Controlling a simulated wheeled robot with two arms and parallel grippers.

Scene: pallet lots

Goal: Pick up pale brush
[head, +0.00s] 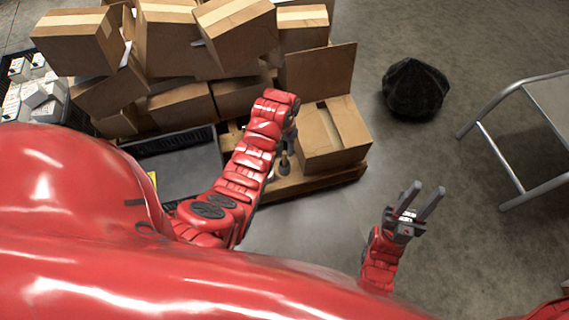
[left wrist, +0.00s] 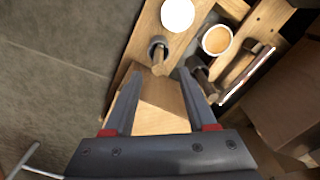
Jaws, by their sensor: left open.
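In the left wrist view, a brush-like piece with a pale wooden shaft (left wrist: 159,63) and a dark grey collar stands on the wooden pallet (left wrist: 140,52), just past my fingertips. I cannot tell for certain whether it is the pale brush. A darker piece with a dark brown end (left wrist: 203,72) lies to its right, close to the right finger. My left gripper (left wrist: 160,76) is open, with nothing between its fingers; in the head view it (head: 287,150) hangs over the pallet, mostly hidden by my arm. My right gripper (head: 416,202) is open and empty over the floor.
A white round item (left wrist: 178,14) and a cup with orange-brown contents (left wrist: 217,40) stand close by on the pallet. An open cardboard box (head: 335,150) borders it on the right, and piled boxes (head: 175,40) stand behind. A black bag (head: 415,88) and metal stool (head: 545,110) are right.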

